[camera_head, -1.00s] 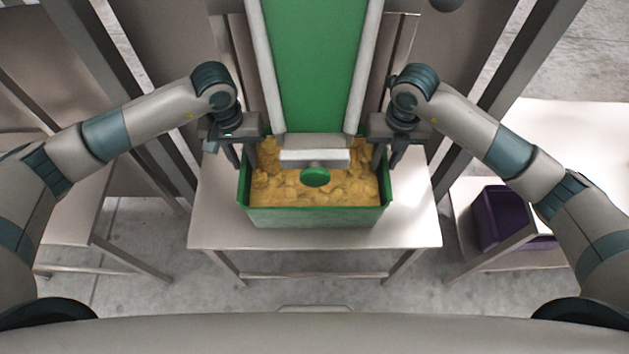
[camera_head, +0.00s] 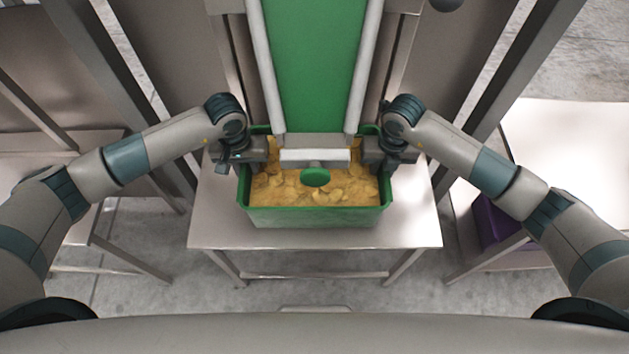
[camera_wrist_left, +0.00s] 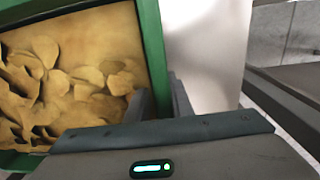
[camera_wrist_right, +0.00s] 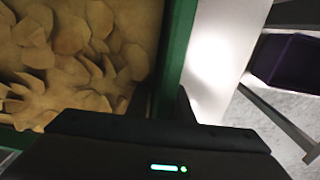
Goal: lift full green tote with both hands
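The green tote (camera_head: 315,216) stands on a metal table, filled with yellowish chip-like pieces (camera_head: 275,190). My left gripper (camera_head: 244,164) is at the tote's left end wall and my right gripper (camera_head: 385,164) at its right end wall. In the left wrist view, one finger is inside the tote and one outside, with the green wall (camera_wrist_left: 153,45) between them. The right wrist view shows the same straddle over the other wall (camera_wrist_right: 177,45). Both grippers sit low at the rim. Whether the fingers press on the walls is not clear; the fingertips are partly hidden.
A green conveyor belt (camera_head: 315,65) with pale side rails ends over the tote's far side. A pale bar with a green round knob (camera_head: 315,177) hangs above the contents. The metal table (camera_head: 215,225) has bare room around the tote. A purple bin (camera_head: 490,222) sits at right.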

